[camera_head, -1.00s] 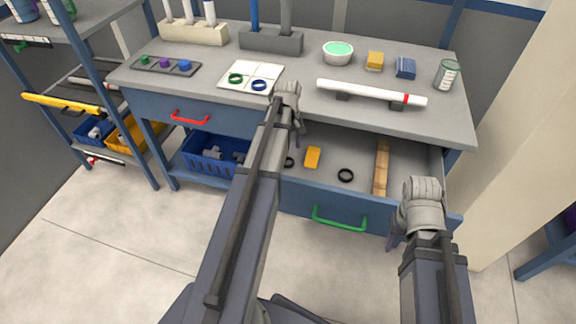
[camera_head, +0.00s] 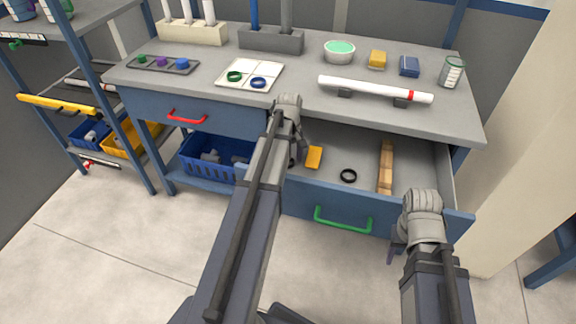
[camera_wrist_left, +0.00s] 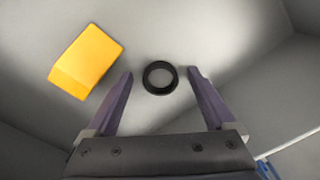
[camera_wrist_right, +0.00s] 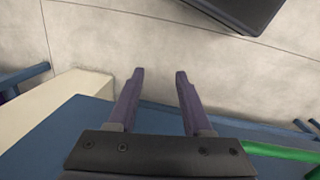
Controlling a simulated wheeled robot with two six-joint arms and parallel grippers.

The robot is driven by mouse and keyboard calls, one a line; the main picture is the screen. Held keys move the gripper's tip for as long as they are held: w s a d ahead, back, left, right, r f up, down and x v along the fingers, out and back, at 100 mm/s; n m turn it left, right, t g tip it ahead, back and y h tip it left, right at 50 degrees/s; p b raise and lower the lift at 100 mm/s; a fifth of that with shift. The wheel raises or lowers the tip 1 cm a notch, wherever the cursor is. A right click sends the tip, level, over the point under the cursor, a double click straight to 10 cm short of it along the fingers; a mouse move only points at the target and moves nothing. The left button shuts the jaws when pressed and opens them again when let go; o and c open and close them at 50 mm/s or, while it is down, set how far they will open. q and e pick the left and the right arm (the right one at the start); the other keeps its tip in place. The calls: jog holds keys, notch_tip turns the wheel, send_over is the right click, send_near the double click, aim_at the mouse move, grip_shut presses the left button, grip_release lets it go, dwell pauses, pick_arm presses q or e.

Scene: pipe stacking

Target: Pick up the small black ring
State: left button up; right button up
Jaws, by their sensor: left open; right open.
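The small black ring (camera_wrist_left: 160,91) lies flat on the drawer floor in the left wrist view. It appears between the fingertips of my left gripper (camera_wrist_left: 160,73), slightly ahead of the palm, with a gap on both sides. That gripper is open and holds nothing. In the head view my left gripper (camera_head: 298,152) reaches down into the left part of the open drawer and mostly hides this ring. A second, larger-looking black ring (camera_head: 348,182) lies further right in the drawer. My right gripper (camera_wrist_right: 159,73) is open and empty, outside the drawer's front right corner.
A yellow block (camera_head: 314,157) lies beside the small ring, also in the left wrist view (camera_wrist_left: 86,62). A wooden strip (camera_head: 386,167) lies at the drawer's right. The drawer front has a green handle (camera_head: 342,224). The tabletop above overhangs the drawer's back.

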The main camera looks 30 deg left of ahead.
pick_arm(q)
jog(key=shift+c, duration=0.3)
grip_shut()
dwell(0.3)
jog(key=shift+r, duration=0.2)
notch_tip(320, 180, up, 19)
jog(key=p, duration=1.9)
jog(key=shift+f, duration=0.15)
notch_tip(320, 180, up, 4)
jog(key=p, duration=0.4)
jog(key=shift+r, duration=0.25)
